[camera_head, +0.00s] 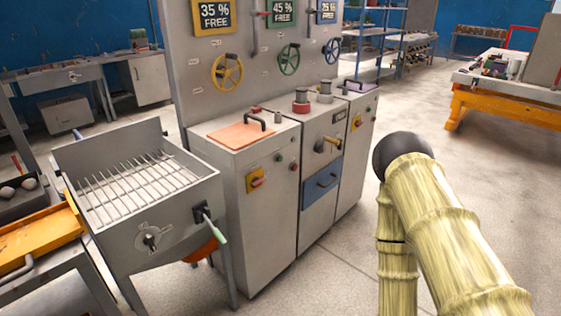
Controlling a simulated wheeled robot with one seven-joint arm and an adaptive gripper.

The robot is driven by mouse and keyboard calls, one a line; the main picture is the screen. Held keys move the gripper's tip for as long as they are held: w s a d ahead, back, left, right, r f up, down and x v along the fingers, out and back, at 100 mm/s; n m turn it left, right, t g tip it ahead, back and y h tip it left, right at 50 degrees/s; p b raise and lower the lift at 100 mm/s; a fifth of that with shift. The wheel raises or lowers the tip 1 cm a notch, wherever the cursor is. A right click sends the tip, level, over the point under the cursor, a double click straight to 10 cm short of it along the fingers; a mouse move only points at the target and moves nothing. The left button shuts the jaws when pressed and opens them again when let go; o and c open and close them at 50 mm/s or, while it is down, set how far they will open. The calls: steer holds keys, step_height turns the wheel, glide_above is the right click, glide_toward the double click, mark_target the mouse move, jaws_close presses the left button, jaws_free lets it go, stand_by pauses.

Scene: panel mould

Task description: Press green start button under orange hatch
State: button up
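The orange hatch (242,134) lies flat and closed on top of the left grey cabinet (260,215), with a dark bar handle (257,119) at its back right. What is beneath the hatch is hidden. On the cabinet's front, below the hatch's level, a small green button (278,157) sits up and left of a small red button (293,167). My bamboo-patterned arm (440,220) with a dark round joint is at the right, apart from the cabinets. My gripper is not in view.
A grey grated hopper (140,190) stands left of the cabinet, its lever sticking out near the cabinet front. A yellow switch plate (255,180) and a blue drawer (322,186) are on the fronts. Open floor (345,265) lies before the cabinets. An orange-framed table (510,105) stands back right.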

jaws_close()
stand_by(0.3)
stand_by(1.2)
